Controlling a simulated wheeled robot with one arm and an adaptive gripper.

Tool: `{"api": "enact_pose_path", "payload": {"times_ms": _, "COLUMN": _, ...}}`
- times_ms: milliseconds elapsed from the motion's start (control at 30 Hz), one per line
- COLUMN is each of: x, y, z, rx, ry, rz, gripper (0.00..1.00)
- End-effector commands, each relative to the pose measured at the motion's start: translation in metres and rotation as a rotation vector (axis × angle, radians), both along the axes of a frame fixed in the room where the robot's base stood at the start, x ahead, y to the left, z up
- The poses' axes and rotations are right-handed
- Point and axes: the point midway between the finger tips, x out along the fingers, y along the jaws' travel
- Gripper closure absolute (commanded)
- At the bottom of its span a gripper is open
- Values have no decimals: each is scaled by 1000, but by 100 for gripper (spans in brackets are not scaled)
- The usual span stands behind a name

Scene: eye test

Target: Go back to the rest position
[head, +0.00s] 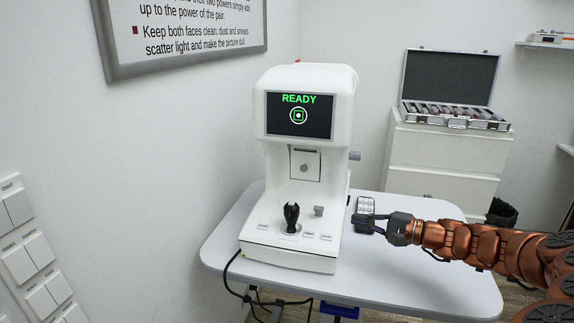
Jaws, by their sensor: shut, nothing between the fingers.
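My gripper (376,225) is dark, at the end of my copper-coloured arm, which reaches in from the right. Its fingers are shut with nothing between them. To the left stands the white eye-test machine (305,163). Its screen (299,115) shows "READY" in green above a round target. A black joystick (291,217) stands upright on its base.
The pale table (420,285) is mostly bare at the front right. A white cabinet (440,165) behind bears an open case (452,115) of lenses. Wall switches (35,255) are at the left, a framed sign (185,40) above. A black cable (232,285) hangs off the table's left edge.

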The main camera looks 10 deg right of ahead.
Motion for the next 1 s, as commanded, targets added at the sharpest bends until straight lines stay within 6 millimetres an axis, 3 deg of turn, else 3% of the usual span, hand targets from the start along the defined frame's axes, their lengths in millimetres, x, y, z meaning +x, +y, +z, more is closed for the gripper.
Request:
{"api": "enact_pose_path", "payload": {"times_ms": 167, "x": -24, "y": 63, "z": 17, "rx": -84, "ry": 0, "rz": 160, "gripper": 100}}
{"api": "enact_pose_path", "payload": {"times_ms": 300, "x": -68, "y": 132, "z": 26, "rx": -205, "ry": 12, "rz": 352, "gripper": 100}}
{"api": "enact_pose_path", "payload": {"times_ms": 500, "x": -143, "y": 196, "z": 17, "rx": -410, "ry": 56, "rz": 589, "gripper": 100}}
{"api": "enact_pose_path", "payload": {"times_ms": 733, "x": -232, "y": 222, "z": -9, "rx": -671, "ry": 135, "rz": 800, "gripper": 100}}
{"api": "enact_pose_path", "payload": {"times_ms": 867, "x": -280, "y": 217, "z": -26, "rx": -826, "ry": 195, "rz": 889, "gripper": 100}}
{"api": "enact_pose_path", "payload": {"times_ms": 1000, "x": -325, "y": 197, "z": -43, "rx": -993, "ry": 268, "rz": 953, "gripper": 100}}
